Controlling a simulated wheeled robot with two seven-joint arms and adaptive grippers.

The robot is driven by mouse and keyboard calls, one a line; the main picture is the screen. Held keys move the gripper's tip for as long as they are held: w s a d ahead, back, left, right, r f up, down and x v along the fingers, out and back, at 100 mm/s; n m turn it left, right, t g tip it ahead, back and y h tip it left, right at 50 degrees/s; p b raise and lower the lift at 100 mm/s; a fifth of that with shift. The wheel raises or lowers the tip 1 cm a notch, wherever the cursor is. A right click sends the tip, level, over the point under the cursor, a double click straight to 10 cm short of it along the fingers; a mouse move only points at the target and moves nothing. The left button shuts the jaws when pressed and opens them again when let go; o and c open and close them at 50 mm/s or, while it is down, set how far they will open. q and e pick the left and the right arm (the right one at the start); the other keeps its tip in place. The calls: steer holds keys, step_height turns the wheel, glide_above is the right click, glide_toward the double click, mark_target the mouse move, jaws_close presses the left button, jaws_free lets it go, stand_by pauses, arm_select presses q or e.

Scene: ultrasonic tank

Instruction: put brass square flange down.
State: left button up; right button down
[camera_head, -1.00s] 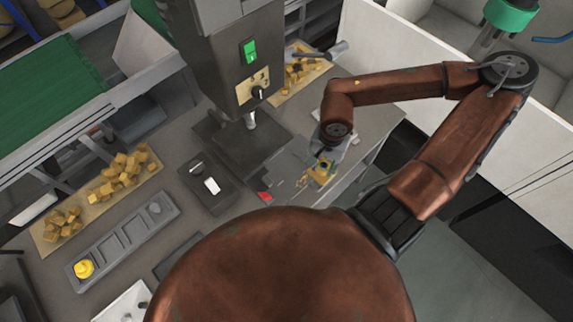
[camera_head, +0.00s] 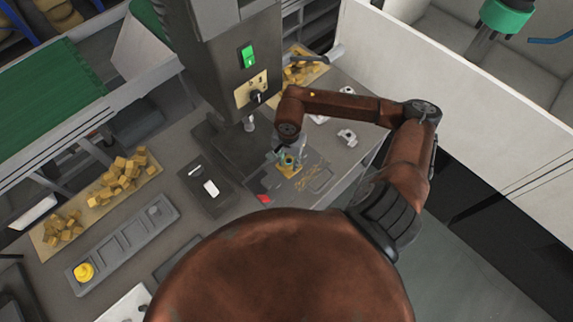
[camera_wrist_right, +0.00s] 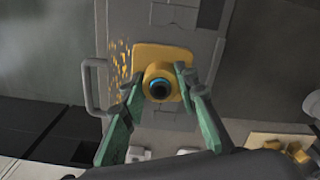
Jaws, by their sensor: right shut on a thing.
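The brass square flange (camera_wrist_right: 149,57) is a yellow square plate with a round raised hub and a dark bore ringed in blue. My right gripper (camera_wrist_right: 160,88) is shut on it, with one green finger on each side of the hub. In the head view the flange (camera_head: 289,171) shows small beneath my right gripper (camera_head: 287,158), over a grey plate (camera_head: 322,181) with a handle. I cannot tell whether the flange touches the plate. My left gripper is not in view.
A grey machine column (camera_head: 237,60) with a green switch stands just left of my right gripper. A grey slotted tray (camera_head: 127,243) holds a yellow part (camera_head: 84,271). Brass blocks (camera_head: 124,178) lie on a mat at left. Brass chips lie on the plate beside the flange.

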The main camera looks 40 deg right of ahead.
mark_target(286, 167)
steer(key=shift+w+a+f, duration=0.15)
steer(key=shift+w+f, duration=0.2)
steer(key=shift+w, duration=0.05)
step_height(286, 167, down, 3)
steer(key=shift+w+r+p, duration=0.1)
steer(key=shift+p, duration=0.6)
steer(key=shift+f, duration=0.3)
steer(key=shift+f, duration=0.1)
steer(key=c, duration=2)
jaws_free()
steer(key=shift+f, duration=0.1)
steer(key=o, duration=0.5)
